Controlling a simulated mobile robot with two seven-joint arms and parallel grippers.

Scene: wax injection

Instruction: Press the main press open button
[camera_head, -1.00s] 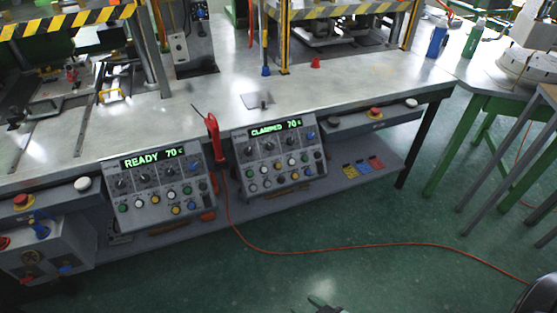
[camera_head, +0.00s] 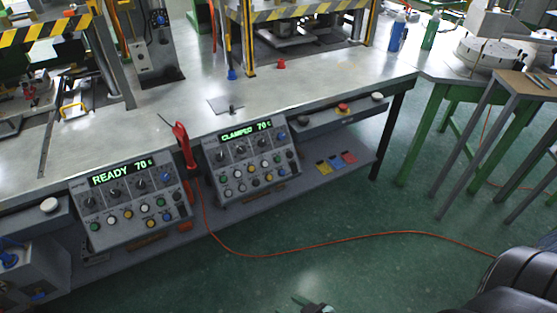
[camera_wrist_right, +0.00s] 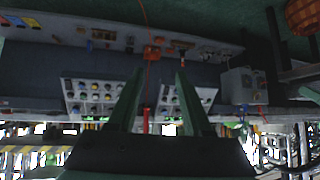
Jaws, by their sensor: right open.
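Two grey control panels are mounted along the bench front. The left panel (camera_head: 130,200) reads "READY 70" and the right panel (camera_head: 250,160) reads "CLAMPED 70". Each has dark knobs above rows of green, white, yellow and blue buttons; the button labels are too small to read. My right gripper (camera_head: 312,303) shows at the bottom edge, in front of and well apart from the panels. In the right wrist view my gripper (camera_wrist_right: 155,72) is open and empty, with both panels beyond its fingers, upside down. My left gripper is out of sight.
A red-handled tool (camera_head: 184,146) stands between the panels. An orange cable (camera_head: 330,239) runs across the green floor. A red button (camera_head: 343,109) sits on the bench front, right of the panels.

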